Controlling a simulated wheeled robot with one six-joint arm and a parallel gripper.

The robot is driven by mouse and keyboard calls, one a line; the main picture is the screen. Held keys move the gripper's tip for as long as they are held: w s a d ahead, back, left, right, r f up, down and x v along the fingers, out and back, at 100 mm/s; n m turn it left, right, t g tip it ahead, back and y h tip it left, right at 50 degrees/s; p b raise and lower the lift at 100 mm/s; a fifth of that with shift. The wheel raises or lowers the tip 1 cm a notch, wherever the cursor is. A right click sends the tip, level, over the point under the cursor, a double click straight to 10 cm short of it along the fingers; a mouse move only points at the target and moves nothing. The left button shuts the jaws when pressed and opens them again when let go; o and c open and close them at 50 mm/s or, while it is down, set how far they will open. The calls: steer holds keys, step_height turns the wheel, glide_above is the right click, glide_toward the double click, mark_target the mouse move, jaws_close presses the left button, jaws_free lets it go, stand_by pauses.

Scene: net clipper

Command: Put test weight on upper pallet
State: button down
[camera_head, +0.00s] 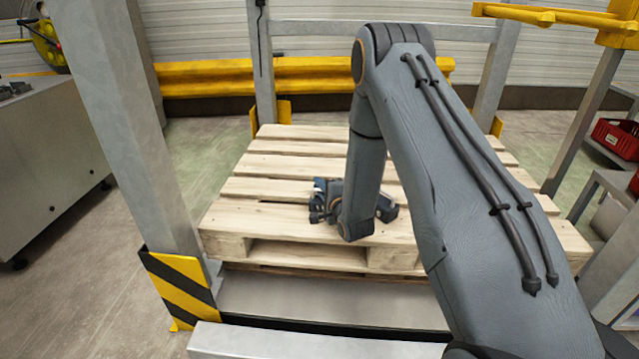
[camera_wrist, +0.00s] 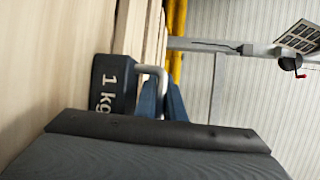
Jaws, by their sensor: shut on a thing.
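The test weight (camera_wrist: 112,85) is a dark block marked "1 kg" with a pale metal handle (camera_wrist: 152,72). It shows in the wrist view beside the pale wood of the pallet. My gripper (camera_wrist: 162,92) has its blue fingers shut on the handle. In the head view my gripper (camera_head: 320,194) is low over the left middle of the top pallet (camera_head: 275,163), and the weight is hard to make out from the gripper there. The weight is at or very close to the boards; I cannot tell whether it touches them.
A grey post (camera_head: 125,120) with a striped guard (camera_head: 180,290) stands at the front left. A yellow rail (camera_head: 215,78) runs behind the pallet. Red crates (camera_head: 615,138) sit on a rack at the right. The pallet's left boards are bare.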

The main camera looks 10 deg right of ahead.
steer(key=shift+r, duration=0.1)
steer(key=c, duration=1.8)
jaws_free()
steer(key=shift+f, duration=0.2)
steer(key=shift+c, duration=0.2)
steer(key=shift+s, duration=0.1)
steer(key=shift+r, duration=0.1)
